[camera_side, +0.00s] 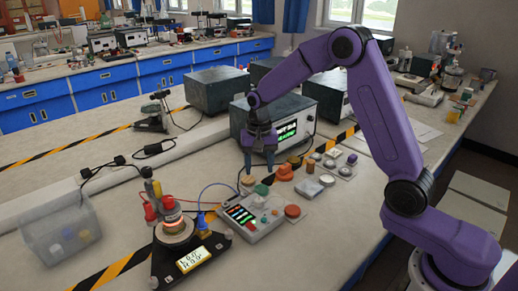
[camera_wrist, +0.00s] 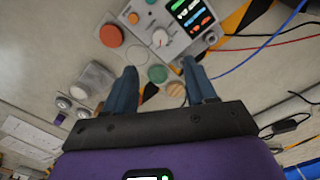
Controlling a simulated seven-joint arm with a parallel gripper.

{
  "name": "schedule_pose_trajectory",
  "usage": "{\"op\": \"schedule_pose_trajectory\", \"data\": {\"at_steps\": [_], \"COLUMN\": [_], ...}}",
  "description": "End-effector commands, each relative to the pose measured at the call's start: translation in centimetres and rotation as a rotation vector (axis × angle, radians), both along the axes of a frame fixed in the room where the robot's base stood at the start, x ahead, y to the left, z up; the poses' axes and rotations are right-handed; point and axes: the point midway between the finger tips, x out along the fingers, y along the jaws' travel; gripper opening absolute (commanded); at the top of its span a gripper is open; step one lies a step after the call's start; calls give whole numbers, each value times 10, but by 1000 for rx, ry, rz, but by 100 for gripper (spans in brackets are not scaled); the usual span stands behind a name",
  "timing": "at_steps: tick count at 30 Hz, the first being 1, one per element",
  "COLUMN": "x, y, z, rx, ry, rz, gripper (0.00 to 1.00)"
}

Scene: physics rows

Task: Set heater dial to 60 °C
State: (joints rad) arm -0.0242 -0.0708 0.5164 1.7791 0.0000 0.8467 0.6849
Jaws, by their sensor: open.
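A pale control box (camera_side: 262,226) lies on the bench and carries a lit panel of coloured bars. A round white dial with a pointer (camera_wrist: 160,38) sits on this box, beside the panel (camera_wrist: 192,14); I take it as the heater dial, but its scale is too small to read. My gripper (camera_side: 258,172) points down above the bench, behind the box. In the wrist view my gripper (camera_wrist: 158,78) is open, its two fingers apart with nothing held. A green round knob (camera_wrist: 158,74) shows in the gap between the fingertips; the dial lies beyond them.
An orange button (camera_wrist: 111,35) and a white block (camera_wrist: 95,77) lie near the box. A black stand with a coil and display (camera_side: 190,262) is left of it, wired by a blue lead. Dark boxed instruments (camera_side: 272,128) stand behind my gripper. Several small knobs lie right.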

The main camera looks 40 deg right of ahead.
Motion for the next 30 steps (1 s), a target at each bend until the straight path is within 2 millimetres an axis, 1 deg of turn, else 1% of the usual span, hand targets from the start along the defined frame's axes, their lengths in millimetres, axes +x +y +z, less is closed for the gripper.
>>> {"op": "schedule_pose_trajectory", "data": {"at_steps": [1,3,6,10,15,24,28,30], "x": [1,1,1,1,0,-1,-8,-17], "y": [0,0,0,0,0,1,9,17], "z": [12,24,38,49,55,55,58,61], "rx": [1,1,0,0,0,0,0,1], "ry": [-6,-6,-4,-1,0,0,0,-3], "rz": [0,0,0,0,0,5,59,118], "gripper": [56,56,56,56,56,56,56,56]}}
